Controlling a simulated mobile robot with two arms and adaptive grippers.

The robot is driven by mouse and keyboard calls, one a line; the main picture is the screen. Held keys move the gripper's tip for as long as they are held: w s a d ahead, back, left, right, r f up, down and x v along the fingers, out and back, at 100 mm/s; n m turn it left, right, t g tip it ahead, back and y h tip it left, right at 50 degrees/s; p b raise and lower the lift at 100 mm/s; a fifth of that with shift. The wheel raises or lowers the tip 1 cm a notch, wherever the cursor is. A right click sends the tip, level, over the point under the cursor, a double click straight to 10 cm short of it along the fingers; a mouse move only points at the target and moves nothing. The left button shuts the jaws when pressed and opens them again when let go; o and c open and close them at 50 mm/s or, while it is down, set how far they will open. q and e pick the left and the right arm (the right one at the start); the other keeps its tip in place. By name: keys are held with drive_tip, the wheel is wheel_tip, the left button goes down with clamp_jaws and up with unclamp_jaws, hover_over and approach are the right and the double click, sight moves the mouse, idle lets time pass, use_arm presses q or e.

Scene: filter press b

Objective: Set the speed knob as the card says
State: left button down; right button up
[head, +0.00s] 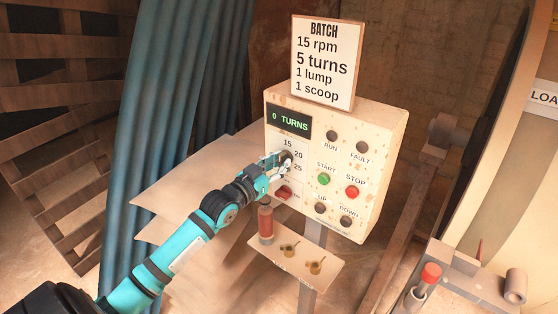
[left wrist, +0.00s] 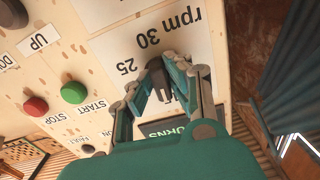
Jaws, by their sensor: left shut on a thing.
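The card (head: 326,60) stands on top of the control box and reads BATCH, 15 rpm, 5 turns, 1 lump, 1 scoop. The dark speed knob (left wrist: 162,84) sits on the white rpm scale, where 15, 20 and 25 show in the head view and 25 and 30 in the left wrist view. My left gripper (head: 283,164) is at the box front, its fingers (left wrist: 160,88) shut on the knob from both sides. The fingers cover much of the knob, and I cannot tell where it points. My right gripper is not in view.
The display (head: 289,121) reads 0 TURNS. Green START (head: 323,179) and red STOP (head: 352,192) buttons are right of the knob. A red switch (head: 285,193) is just below the gripper. A small shelf (head: 280,272) with brass-coloured pieces lies under the box.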

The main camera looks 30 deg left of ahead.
use_arm(q)
drive_tip(key=shift+f+n, duration=0.15)
drive_tip(key=shift+n, duration=0.35)
drive_tip(key=c, duration=1.3)
unclamp_jaws()
drive_tip(key=s, duration=0.8)
drive_tip(key=s+a, duration=0.1)
drive_tip(key=s, duration=0.3)
